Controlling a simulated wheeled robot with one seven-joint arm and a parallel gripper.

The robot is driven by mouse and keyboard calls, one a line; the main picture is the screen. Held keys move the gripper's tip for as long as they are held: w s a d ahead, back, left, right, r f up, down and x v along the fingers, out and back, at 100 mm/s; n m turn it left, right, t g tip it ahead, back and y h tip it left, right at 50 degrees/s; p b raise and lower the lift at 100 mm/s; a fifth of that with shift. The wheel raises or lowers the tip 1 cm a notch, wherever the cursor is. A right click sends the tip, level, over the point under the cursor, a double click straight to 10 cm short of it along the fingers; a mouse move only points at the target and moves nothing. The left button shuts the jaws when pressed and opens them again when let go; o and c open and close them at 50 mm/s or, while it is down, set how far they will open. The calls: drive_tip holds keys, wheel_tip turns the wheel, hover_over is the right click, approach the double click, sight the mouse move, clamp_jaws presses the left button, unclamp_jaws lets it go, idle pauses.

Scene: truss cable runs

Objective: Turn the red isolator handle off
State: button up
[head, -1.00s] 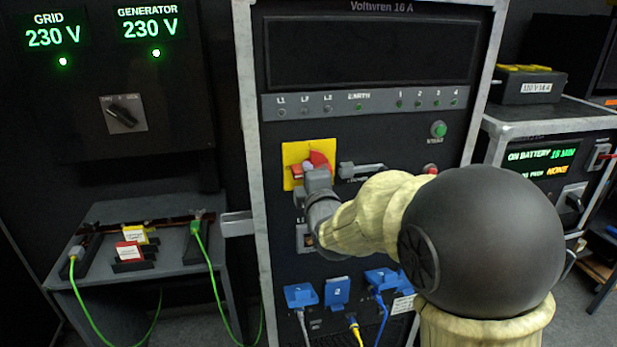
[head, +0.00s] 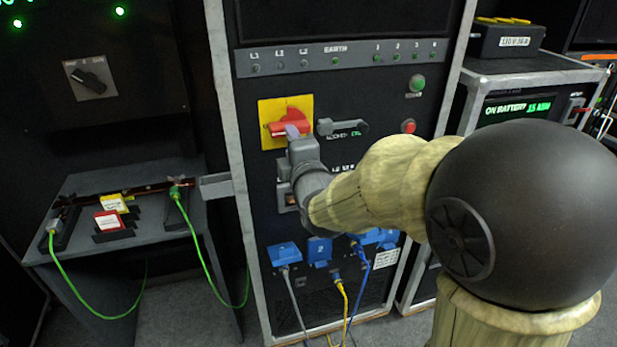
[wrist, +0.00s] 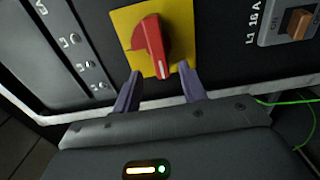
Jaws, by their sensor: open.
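The red isolator handle (head: 290,122) sits on a yellow plate (head: 270,107) on the front of the dark rack panel. It also shows in the wrist view as a red handle (wrist: 152,45) on the yellow plate (wrist: 185,18). In the wrist view my gripper (wrist: 158,82) is open, its two fingers apart just short of the handle, with the handle's end between and beyond them. Nothing is held. In the head view my gripper (head: 296,133) is just below the handle, and my arm partly hides the panel beneath.
A grey lever (head: 343,127) is right of the yellow plate. A green button (head: 417,83) and a red button (head: 408,126) are farther right. Blue sockets (head: 319,250) with cables are below. A breaker switch (wrist: 298,25) is at the wrist view's right.

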drive_tip(key=b+v, duration=0.2)
drive_tip(key=v, duration=1)
drive_tip(key=s+d+f+m+g+h, duration=0.25)
drive_tip(key=d+f+m+g, duration=0.25)
drive_tip(key=f+m, duration=0.25)
drive_tip(key=s+d+f+m+g+h, duration=0.1)
drive_tip(key=s+d+f+m+g, duration=0.35)
drive_tip(key=f+m, duration=0.35)
drive_tip(key=s+d+f+m+g+h, duration=0.2)
drive_tip(key=d+f+m+g, duration=0.35)
drive_tip(key=f, duration=0.35)
drive_tip(key=w+p+v, duration=0.3)
drive_tip(key=p+v, duration=1.3)
drive_tip(key=p, duration=0.1)
drive_tip(key=shift+r, duration=0.55)
drive_tip(key=shift+s+y, duration=0.1)
drive_tip(key=shift+y, duration=0.15)
